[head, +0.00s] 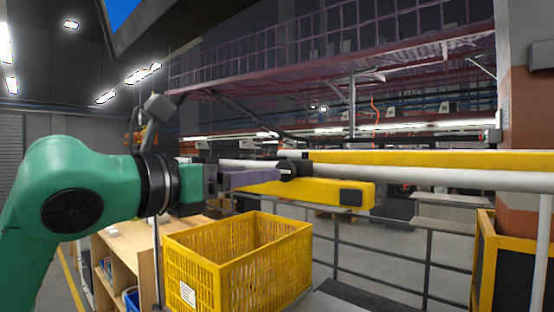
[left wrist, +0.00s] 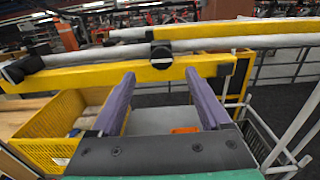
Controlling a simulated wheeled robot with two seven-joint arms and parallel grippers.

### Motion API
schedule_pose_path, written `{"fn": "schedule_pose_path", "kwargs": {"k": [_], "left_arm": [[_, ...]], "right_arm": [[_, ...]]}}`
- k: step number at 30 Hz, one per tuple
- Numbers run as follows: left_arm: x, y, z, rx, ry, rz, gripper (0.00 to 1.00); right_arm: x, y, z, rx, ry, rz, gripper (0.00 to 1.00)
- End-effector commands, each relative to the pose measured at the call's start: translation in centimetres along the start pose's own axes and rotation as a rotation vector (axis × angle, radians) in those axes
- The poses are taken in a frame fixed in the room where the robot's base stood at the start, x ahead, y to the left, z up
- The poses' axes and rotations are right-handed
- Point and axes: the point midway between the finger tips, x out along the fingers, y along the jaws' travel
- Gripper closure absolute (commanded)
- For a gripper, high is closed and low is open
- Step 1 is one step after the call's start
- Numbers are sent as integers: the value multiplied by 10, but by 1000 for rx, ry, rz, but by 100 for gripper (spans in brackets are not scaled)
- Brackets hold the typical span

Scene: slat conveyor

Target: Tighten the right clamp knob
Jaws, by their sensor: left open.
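The right clamp knob (head: 293,168) is a black fitting on the white rail (head: 430,178), above the yellow bar (head: 310,192). In the left wrist view the knob (left wrist: 161,57) is just beyond the fingertips, in line with the gap between them. My left gripper (head: 276,177) has purple fingers and comes in from the left, pointing at the knob. In the left wrist view the gripper (left wrist: 160,75) is open with nothing between its fingertips. Another black clamp (left wrist: 22,68) shows at the left of the bar there. My right gripper is not in view.
A yellow crate (head: 240,270) stands below my left gripper, beside a wooden shelf (head: 135,240). Dark railings (head: 400,258) run behind. A yellow-framed dark panel (head: 485,262) and a brick pillar stand at right. The space right of the knob, in front of the rail, looks free.

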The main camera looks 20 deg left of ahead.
Motion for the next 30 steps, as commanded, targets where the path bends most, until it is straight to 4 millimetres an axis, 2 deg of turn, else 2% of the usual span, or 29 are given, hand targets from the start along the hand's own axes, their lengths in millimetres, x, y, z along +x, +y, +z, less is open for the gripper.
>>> {"fn": "schedule_pose_path", "kwargs": {"k": [1, 3, 6, 9, 18, 20, 24, 25, 30], "left_arm": [[13, -1, 6, -1, 3, -4, 20], [32, -1, 7, -2, 2, -4, 20], [53, -1, 6, -2, 2, -4, 20], [66, -1, 4, -1, 0, -3, 20], [72, 0, 0, 0, -1, -1, 20], [72, 0, 0, 0, -1, -1, 39], [72, 0, 0, 0, -1, -2, 93], [72, 0, 0, 0, -1, -2, 100], [72, 0, 0, 4, -1, -2, 100]], "right_arm": [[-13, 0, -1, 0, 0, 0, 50], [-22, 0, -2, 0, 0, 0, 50], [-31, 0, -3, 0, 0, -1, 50], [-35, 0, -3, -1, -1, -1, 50], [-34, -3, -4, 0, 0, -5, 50], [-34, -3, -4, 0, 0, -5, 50], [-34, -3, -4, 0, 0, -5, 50], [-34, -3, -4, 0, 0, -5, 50], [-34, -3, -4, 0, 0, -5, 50]]}}
